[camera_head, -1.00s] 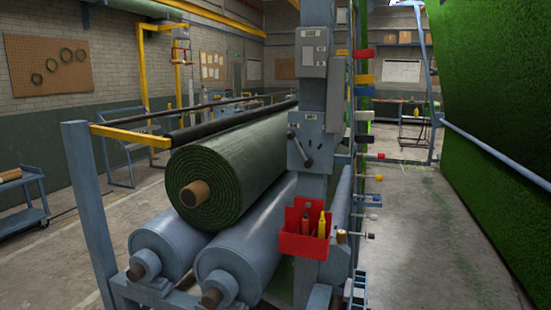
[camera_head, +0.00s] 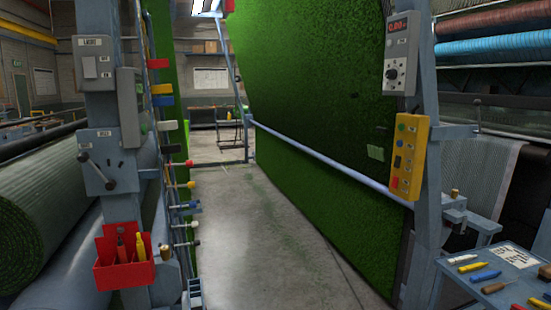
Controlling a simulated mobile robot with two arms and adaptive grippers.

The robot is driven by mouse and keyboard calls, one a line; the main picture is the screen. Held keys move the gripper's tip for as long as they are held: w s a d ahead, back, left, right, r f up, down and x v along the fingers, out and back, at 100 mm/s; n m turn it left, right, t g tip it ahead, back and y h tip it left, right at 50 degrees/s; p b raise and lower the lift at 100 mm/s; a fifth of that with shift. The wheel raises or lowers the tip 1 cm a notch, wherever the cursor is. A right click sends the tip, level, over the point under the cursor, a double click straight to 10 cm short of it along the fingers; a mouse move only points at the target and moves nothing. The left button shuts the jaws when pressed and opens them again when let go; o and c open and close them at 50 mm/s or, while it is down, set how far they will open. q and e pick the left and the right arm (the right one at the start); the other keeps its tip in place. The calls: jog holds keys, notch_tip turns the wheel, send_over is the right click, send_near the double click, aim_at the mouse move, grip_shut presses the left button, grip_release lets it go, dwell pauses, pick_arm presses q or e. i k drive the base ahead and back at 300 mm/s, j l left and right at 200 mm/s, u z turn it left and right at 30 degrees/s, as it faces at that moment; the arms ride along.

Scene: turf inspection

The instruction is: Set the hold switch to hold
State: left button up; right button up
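No label that clearly reads hold can be made out, so I cannot tell which control is the hold switch. A yellow control box (camera_head: 408,157) on the right post carries a green button, dark controls and a red button. Above it a grey panel (camera_head: 397,58) has a red digital display and a round dial. On the left post are a grey switch box (camera_head: 97,61) and a plate with a dark lever (camera_head: 99,172), which points down and right. Neither of my grippers is in view.
A clear concrete aisle (camera_head: 255,235) runs between the posts. A red tool bin (camera_head: 124,262) and coloured knobs stick out on the left. A green turf sheet (camera_head: 310,90) with a blue rail lines the right. A tray with markers (camera_head: 497,275) stands front right.

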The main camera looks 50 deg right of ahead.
aim_at(394, 184)
jog(key=z, duration=2.55)
jog(key=i+z, duration=0.1)
jog(key=i, duration=0.45)
jog(key=i+j, duration=0.15)
jog(key=i, duration=0.4)
jog(key=i+j+z, duration=0.15)
jog(key=i, duration=0.45)
jog(key=i+j, duration=0.1)
jog(key=i, duration=0.45)
jog(key=z, duration=0.05)
